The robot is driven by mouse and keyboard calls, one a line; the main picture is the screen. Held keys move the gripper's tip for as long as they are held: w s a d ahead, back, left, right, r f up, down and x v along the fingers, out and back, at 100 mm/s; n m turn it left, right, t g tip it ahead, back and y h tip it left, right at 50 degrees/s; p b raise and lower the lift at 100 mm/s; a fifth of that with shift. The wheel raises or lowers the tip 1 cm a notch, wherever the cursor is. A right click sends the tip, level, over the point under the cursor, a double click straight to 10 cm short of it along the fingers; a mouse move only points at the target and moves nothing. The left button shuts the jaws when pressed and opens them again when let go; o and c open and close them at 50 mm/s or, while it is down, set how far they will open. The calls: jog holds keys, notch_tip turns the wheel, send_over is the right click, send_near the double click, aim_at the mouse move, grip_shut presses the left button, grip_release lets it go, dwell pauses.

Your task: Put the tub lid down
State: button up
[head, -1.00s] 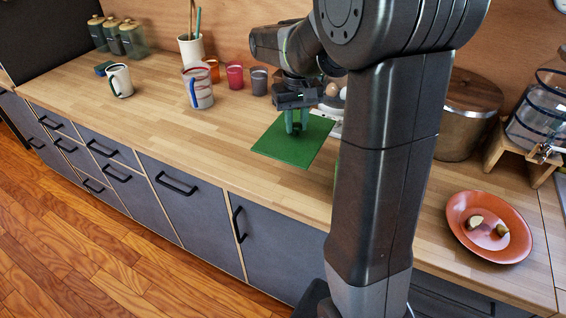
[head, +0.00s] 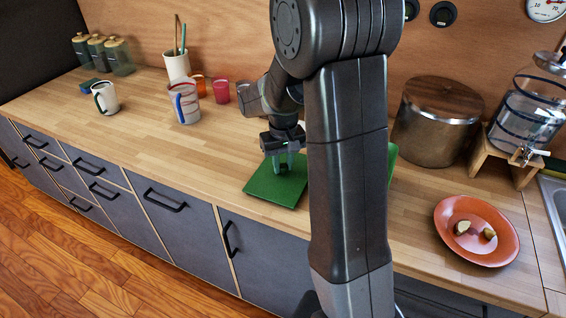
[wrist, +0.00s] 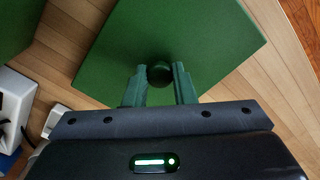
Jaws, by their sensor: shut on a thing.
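The tub lid (head: 262,188) is a flat green square with a small round knob. It lies level at or just above the wooden counter, near its front edge; I cannot tell whether it touches. My gripper (head: 283,165) points down over it, shut on the knob. In the wrist view the lid (wrist: 205,40) fills the upper middle, and my gripper's two green fingers (wrist: 159,80) stand on either side of the knob (wrist: 160,73). Another green thing, perhaps the tub (head: 392,160), is mostly hidden behind my arm; a green piece shows at the wrist view's upper left (wrist: 15,25).
An orange plate (head: 450,245) with food pieces lies at right. A metal pot (head: 436,130) and a glass dispenser (head: 525,115) stand behind it. A measuring jug (head: 184,104), a mug (head: 105,97) and cups stand at back left. The counter left of the lid is clear.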

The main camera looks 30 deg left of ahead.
aim_at(283, 166)
jog(key=o, duration=1)
jog(key=shift+f, duration=0.1)
notch_tip(283, 166, up, 12)
jog(key=shift+r, duration=0.2)
jog(key=shift+f, duration=0.1)
notch_tip(283, 166, down, 13)
jog(key=shift+r, duration=2.35)
